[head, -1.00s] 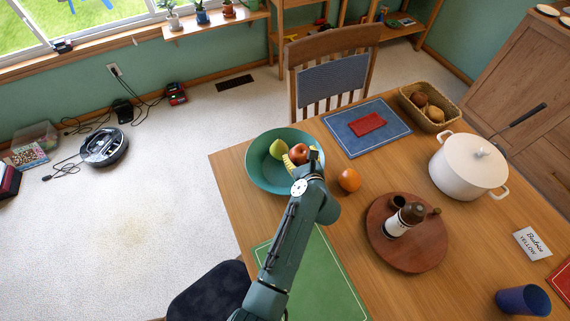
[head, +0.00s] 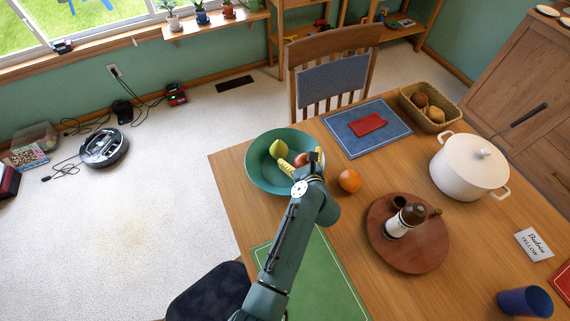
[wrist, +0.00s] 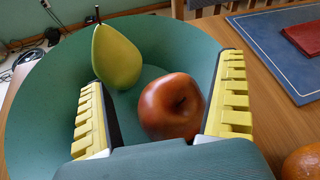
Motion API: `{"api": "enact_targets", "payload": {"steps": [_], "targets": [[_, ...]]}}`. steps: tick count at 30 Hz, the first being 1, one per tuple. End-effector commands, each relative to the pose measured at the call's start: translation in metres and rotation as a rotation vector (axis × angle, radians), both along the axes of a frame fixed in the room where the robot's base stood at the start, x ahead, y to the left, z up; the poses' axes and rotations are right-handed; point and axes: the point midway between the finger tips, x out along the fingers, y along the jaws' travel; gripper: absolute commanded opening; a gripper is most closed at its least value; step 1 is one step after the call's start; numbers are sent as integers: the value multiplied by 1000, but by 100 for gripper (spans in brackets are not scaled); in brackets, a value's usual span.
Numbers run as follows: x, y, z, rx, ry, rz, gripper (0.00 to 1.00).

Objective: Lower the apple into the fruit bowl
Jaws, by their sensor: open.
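The red apple (head: 300,159) is inside the teal fruit bowl (head: 256,173) at the far left of the table. In the wrist view the apple (wrist: 171,106) sits low in the bowl (wrist: 45,110), between the yellow-padded fingers, with a gap visible on the left; the right finger is very near it. My gripper (wrist: 163,80) is open and reaches down into the bowl. A green pear (wrist: 117,57) stands in the bowl beyond the left finger; it also shows in the head view (head: 279,150). My wrist hides the near part of the bowl and the apple's underside.
An orange (head: 350,181) lies on the table just right of the bowl. A blue placemat (head: 385,135) with a red cloth, a bread basket (head: 411,108), a white pot (head: 468,170) and a round wooden tray (head: 410,258) stand further right. A green placemat (head: 325,285) lies in front.

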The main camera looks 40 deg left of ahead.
Motion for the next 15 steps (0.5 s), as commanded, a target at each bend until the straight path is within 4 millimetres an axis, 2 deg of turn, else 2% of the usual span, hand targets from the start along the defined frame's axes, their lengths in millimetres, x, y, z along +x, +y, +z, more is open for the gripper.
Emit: {"api": "enact_targets", "payload": {"steps": [4, 7, 15], "targets": [[-4, -5, 2, 0, 0, 0, 100], [-12, -16, 7, -1, 0, -2, 100], [-49, -63, 32, 1, -1, -4, 100]]}}
